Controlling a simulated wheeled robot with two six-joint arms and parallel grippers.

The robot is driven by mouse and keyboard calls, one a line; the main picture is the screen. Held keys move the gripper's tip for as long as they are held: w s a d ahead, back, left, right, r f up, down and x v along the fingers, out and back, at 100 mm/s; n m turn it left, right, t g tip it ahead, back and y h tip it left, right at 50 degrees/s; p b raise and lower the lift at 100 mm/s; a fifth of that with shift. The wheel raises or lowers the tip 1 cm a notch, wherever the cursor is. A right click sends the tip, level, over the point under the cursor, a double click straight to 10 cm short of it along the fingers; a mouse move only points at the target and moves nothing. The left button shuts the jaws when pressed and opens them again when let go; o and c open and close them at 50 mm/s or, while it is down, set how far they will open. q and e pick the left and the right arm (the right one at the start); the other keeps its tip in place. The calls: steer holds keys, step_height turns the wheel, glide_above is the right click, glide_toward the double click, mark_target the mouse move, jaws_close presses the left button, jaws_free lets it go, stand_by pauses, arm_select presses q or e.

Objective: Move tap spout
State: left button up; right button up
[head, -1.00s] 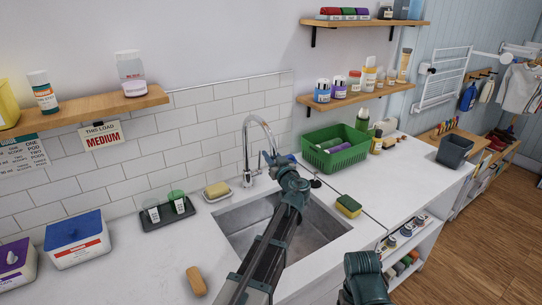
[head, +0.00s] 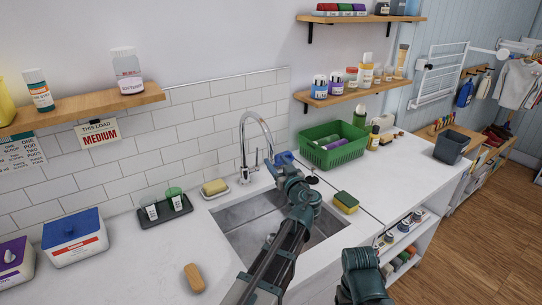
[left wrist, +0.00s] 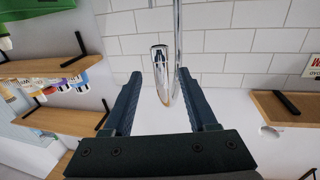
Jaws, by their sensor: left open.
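The chrome tap (head: 243,150) stands behind the sink, and its curved spout (head: 262,124) arches forward to the right. My left gripper (head: 273,168) is by the spout's outlet end, over the sink. In the left wrist view, my left gripper (left wrist: 160,76) is open, with one dark finger on each side of the spout's hanging end (left wrist: 161,62). I see gaps between the spout and both fingers, but cannot tell whether the spout end is fully between them in depth. My right gripper is out of view; only a teal arm part of mine shows at the bottom.
The steel sink (head: 238,216) lies under my left arm. A green basket (head: 333,153) and a yellow-green sponge (head: 346,202) are to its right. A soap dish (head: 215,190) and a dark tray (head: 164,212) are to its left. A brown block (head: 194,277) lies on the front counter.

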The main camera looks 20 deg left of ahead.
arm_select(q)
steer(key=v, duration=0.6)
steer(key=shift+s+d, duration=0.2)
